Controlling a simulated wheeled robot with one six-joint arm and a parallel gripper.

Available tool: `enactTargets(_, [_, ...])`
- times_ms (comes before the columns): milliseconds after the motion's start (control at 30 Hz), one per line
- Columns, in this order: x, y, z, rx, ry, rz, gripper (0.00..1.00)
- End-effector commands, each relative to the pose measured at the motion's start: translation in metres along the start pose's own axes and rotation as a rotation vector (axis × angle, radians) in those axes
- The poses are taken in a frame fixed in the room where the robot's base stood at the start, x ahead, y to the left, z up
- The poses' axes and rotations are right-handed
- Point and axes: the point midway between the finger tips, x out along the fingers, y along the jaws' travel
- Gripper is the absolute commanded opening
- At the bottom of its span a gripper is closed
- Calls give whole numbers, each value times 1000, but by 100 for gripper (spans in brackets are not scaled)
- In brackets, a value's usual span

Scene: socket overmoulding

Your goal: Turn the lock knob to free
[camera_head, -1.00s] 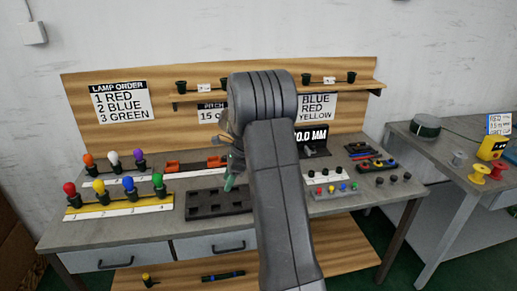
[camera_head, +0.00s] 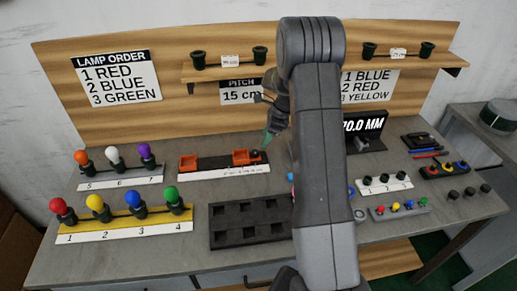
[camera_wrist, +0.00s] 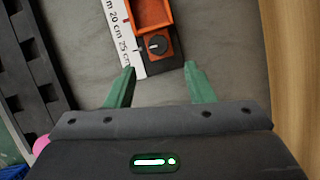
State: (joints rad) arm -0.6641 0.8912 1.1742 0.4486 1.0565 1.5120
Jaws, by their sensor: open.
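The lock knob (camera_wrist: 158,45) is small, round and black with a pale mark, set on an orange block at the end of the sliding fixture. In the head view the knob (camera_head: 254,155) sits at the right end of the fixture. An orange open box (camera_wrist: 152,14) adjoins it, and a white centimetre scale (camera_wrist: 116,25) runs alongside. My gripper (camera_wrist: 160,68) is open, its green fingers apart and empty. In the wrist view the knob shows just beyond and between the fingertips. In the head view my gripper (camera_head: 268,138) hangs near the fixture's right end.
A black tray with square pockets (camera_head: 222,240) lies in front of the fixture. Lamp racks (camera_head: 120,230) stand on the left. A display reading 70.0 MM (camera_head: 363,125) stands at the right behind my arm. A shelf with dark cups (camera_head: 230,72) is at the back.

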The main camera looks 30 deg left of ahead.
Motion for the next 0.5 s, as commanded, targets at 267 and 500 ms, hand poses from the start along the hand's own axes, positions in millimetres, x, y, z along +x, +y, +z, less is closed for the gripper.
enactTargets(267, [54, 1, 0, -1, 1, 3, 49])
enactTargets(500, [72, 0, 0, 0, 0, 0, 49])
